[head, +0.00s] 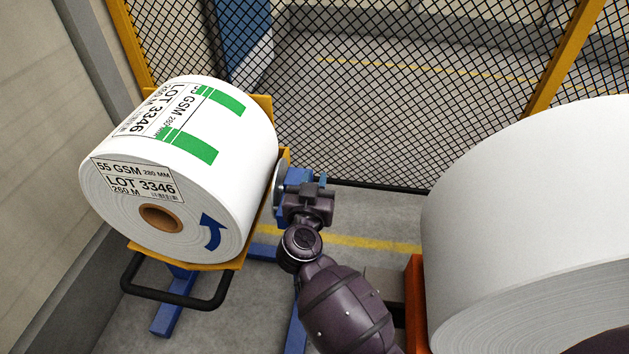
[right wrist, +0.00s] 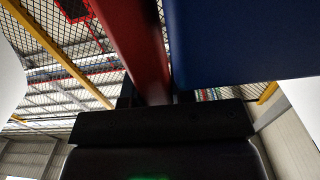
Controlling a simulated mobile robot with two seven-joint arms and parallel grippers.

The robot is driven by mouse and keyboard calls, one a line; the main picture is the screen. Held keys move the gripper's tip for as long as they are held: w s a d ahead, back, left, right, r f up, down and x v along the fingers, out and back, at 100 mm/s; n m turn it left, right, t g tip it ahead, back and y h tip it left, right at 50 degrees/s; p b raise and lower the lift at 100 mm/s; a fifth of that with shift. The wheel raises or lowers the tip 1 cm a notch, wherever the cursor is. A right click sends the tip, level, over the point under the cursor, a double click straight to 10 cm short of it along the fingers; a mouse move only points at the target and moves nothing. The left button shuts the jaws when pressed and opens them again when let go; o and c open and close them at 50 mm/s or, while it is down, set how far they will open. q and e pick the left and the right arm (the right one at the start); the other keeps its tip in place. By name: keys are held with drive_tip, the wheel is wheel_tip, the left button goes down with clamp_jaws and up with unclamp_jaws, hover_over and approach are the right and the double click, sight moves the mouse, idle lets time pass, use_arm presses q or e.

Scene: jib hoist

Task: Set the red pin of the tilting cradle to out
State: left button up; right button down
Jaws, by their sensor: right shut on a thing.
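The tilting cradle (head: 236,262) has a yellow body, blue legs and a black bar handle at its front. It carries a large white paper roll (head: 240,150) with LOT 3346 labels. My right gripper (head: 298,187) is at the cradle's right side, against its blue bracket. In the right wrist view the red pin (right wrist: 137,45) runs up from between the short black fingers, and the gripper is shut on it. A blue part (right wrist: 240,38) of the cradle is close beside the pin. The pin is hidden in the head view. My left gripper is not in view.
A second, larger white roll (head: 520,200) stands at the right, with an orange support (head: 415,300) at its lower left. A black mesh fence (head: 370,95) with yellow posts closes the back. A wall (head: 40,150) is at the left. Some floor is clear behind my right arm.

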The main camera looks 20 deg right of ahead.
drive_tip(key=s+d+p, duration=0.1)
drive_tip(key=d+p, duration=0.1)
drive_tip(key=p, duration=0.1)
drive_tip(key=shift+s+d+f, duration=0.1)
drive_tip(key=shift+s+d, duration=0.3)
drive_tip(key=c, duration=1)
unclamp_jaws()
drive_tip(key=shift+s+d, duration=0.15)
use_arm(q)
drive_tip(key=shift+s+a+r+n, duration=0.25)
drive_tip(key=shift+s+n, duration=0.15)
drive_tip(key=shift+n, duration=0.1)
use_arm(e)
drive_tip(key=shift+o, duration=0.2)
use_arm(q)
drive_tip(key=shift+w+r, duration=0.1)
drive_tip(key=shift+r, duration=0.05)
